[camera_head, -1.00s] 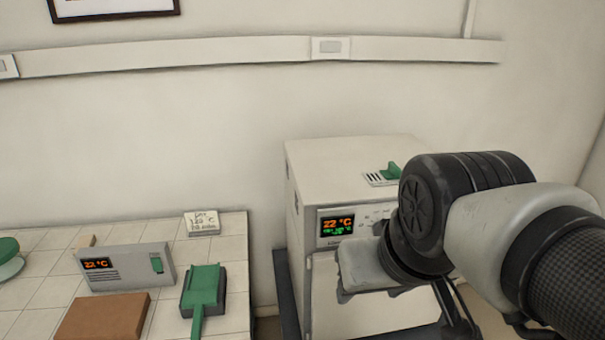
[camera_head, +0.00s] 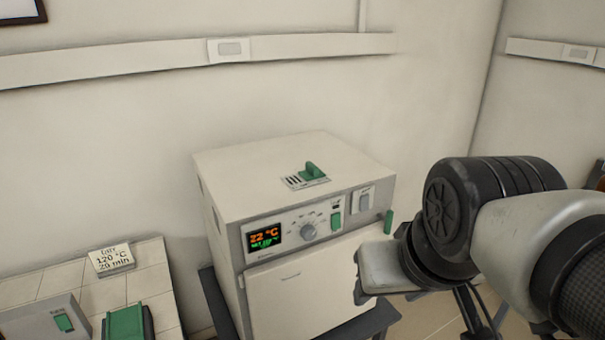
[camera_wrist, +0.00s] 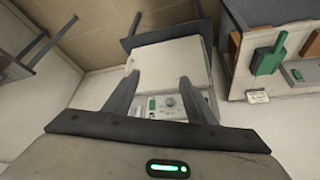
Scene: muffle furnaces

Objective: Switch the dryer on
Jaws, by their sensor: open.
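The dryer, a white box oven (camera_head: 285,170), stands right of the tiled bench in the head view. Its front panel has a lit display (camera_head: 264,235) reading 22 °C, a round grey knob (camera_head: 308,231), a green switch (camera_head: 336,220) and a pale switch (camera_head: 364,202). A green handle (camera_head: 388,222) sticks out at the right of the front. In the wrist view the dryer (camera_wrist: 172,65) appears between and beyond the two fingers of my gripper (camera_wrist: 158,77), which is open and empty. In the head view my gripper's fingertips cannot be made out; its grey body is right of the dryer's front.
A green lever (camera_head: 312,172) sits on a slotted plate on the dryer's top. A card (camera_head: 112,260) reading 120 °C, 20 min stands on the tiled bench (camera_head: 150,284), near a grey box (camera_head: 45,322) and a green-topped object (camera_head: 127,322). A dark stand (camera_head: 216,300) supports the dryer.

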